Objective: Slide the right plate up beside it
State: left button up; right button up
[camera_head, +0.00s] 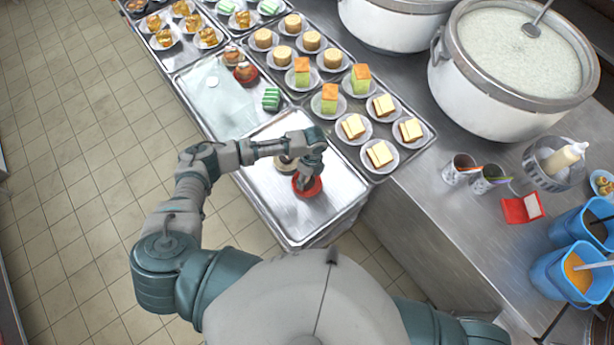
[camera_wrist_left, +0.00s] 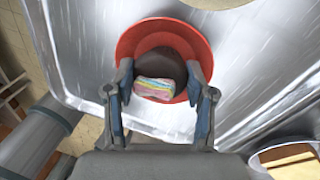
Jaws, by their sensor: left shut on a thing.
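A red plate (camera_head: 308,192) sits on the silver metal tray (camera_head: 292,228), near the tray's right side. In the left wrist view the red plate (camera_wrist_left: 168,32) carries a dark round item (camera_wrist_left: 162,64) and a pastel layered piece (camera_wrist_left: 154,89). My left gripper (camera_head: 305,182) reaches down over it. My right gripper is out of view.
Trays with several small cake plates (camera_head: 379,154) stand up and right of my gripper. Another tray (camera_head: 220,105) holds a few desserts. Large white pots (camera_head: 490,85), cups (camera_head: 458,168) and blue containers (camera_head: 570,273) stand on the counter. The near part of my tray is bare.

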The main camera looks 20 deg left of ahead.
pick_arm(q)
jog(key=o, duration=1.3)
jog(key=shift+s, duration=0.1)
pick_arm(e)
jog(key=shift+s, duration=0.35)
pick_arm(q)
jog(key=r, duration=0.4)
jog(key=w+r, duration=0.1)
jog(key=r, duration=0.2)
jog(key=w+d+r, duration=0.1)
jog(key=r, duration=0.3)
jog(key=shift+w+r, duration=0.15)
jog(key=shift+r, duration=0.2)
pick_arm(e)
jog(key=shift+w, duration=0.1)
